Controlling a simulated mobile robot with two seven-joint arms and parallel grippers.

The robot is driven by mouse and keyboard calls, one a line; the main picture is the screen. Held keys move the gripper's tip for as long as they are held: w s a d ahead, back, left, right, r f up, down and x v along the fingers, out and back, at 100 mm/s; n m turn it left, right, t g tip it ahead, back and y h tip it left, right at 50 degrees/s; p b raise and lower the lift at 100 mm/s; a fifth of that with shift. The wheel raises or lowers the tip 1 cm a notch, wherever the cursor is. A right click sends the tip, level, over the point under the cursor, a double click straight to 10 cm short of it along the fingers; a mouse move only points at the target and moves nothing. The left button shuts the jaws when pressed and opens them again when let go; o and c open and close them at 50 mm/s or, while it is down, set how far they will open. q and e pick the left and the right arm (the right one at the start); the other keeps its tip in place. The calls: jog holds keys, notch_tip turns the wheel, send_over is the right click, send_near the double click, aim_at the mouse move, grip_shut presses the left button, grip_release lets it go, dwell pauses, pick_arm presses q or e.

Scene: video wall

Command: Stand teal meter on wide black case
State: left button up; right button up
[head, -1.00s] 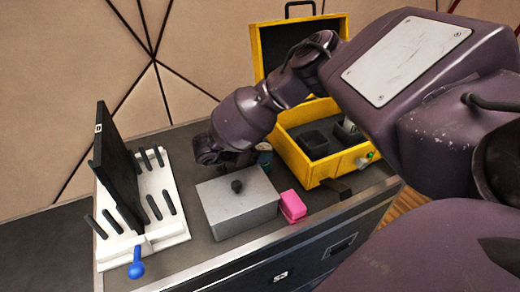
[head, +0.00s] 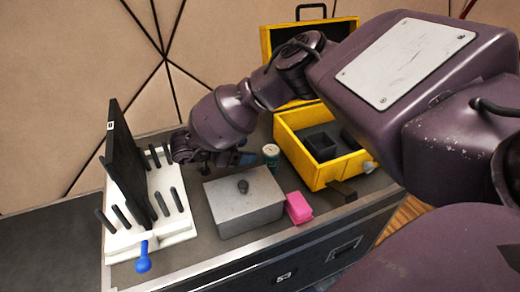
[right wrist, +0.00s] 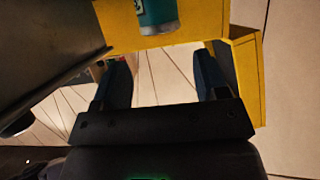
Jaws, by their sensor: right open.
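A teal cylinder with a pale top (head: 271,153), the only clearly teal thing I see, stands behind the grey box and left of the yellow case. I take it for the teal meter. The wide black case (head: 300,262) looks to be the metal-edged dark case bearing everything; its dark top is partly bare. My right gripper (head: 238,158) is open and empty, low behind the grey box, its fingers pointing right toward the cylinder. In the right wrist view the open fingers (right wrist: 162,68) are apart, and the cylinder (right wrist: 157,12) shows beyond them, cut by the frame edge. My left gripper is out of view.
A grey box with a dark knob (head: 243,208) stands in front of my gripper. A pink block (head: 298,208) is beside it. The open yellow case (head: 315,176) is at right. A white rack (head: 176,230) with a black panel (head: 128,165) and blue-handled piece (head: 143,258) is left.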

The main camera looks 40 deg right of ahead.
jog(key=shift+v, duration=2.1)
